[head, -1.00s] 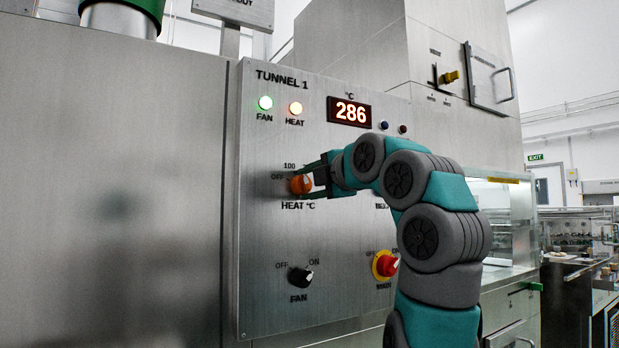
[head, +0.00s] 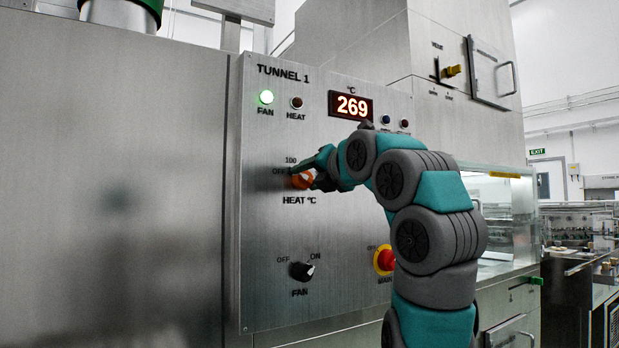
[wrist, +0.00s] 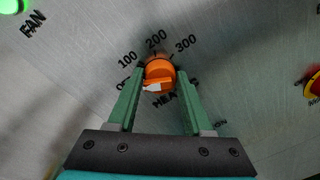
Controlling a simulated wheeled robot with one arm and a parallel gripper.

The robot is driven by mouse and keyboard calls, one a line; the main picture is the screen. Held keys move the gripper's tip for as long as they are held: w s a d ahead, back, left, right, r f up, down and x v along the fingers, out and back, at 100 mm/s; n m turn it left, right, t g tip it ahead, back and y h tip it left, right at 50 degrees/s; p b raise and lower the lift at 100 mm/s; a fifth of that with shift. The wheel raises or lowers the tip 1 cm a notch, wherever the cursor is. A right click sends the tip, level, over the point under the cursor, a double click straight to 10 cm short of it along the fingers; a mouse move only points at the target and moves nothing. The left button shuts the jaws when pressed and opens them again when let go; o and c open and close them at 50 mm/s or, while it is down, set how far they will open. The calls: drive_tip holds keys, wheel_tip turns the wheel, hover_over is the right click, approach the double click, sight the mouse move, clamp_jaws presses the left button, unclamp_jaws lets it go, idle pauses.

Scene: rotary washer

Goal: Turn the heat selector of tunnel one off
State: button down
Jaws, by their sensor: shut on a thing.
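The orange heat selector knob (head: 303,179) sits on the tunnel 1 panel (head: 262,225), above the label HEAT °C. My gripper (head: 305,176) is shut on the knob, its fingers on either side of it. In the wrist view the knob (wrist: 160,76) lies between the green fingers of my gripper (wrist: 160,85), with 100, 200 and 300 marked around it. Its white pointer mark (wrist: 152,88) is at the lower left, toward the partly hidden OFF mark. The HEAT lamp (head: 297,103) is dark, and the display (head: 351,106) reads 269.
The FAN lamp (head: 266,97) glows green. The black fan knob (head: 302,271) below points toward ON. A red knob on a yellow ring (head: 385,260) is beside my arm. My arm hides part of the panel's right side.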

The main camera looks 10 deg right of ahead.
drive_tip(key=shift+f+n, duration=0.1)
drive_tip(key=shift+n, duration=0.5)
idle(0.3)
drive_tip(key=shift+c, duration=1.5)
unclamp_jaws()
drive_tip(key=shift+s+d+b, duration=0.1)
drive_tip(key=shift+s+b, duration=0.25)
drive_tip(key=shift+s, duration=0.1)
drive_tip(key=b+v, duration=0.2)
drive_tip(key=v, duration=0.4)
drive_tip(key=shift+s, duration=0.4)
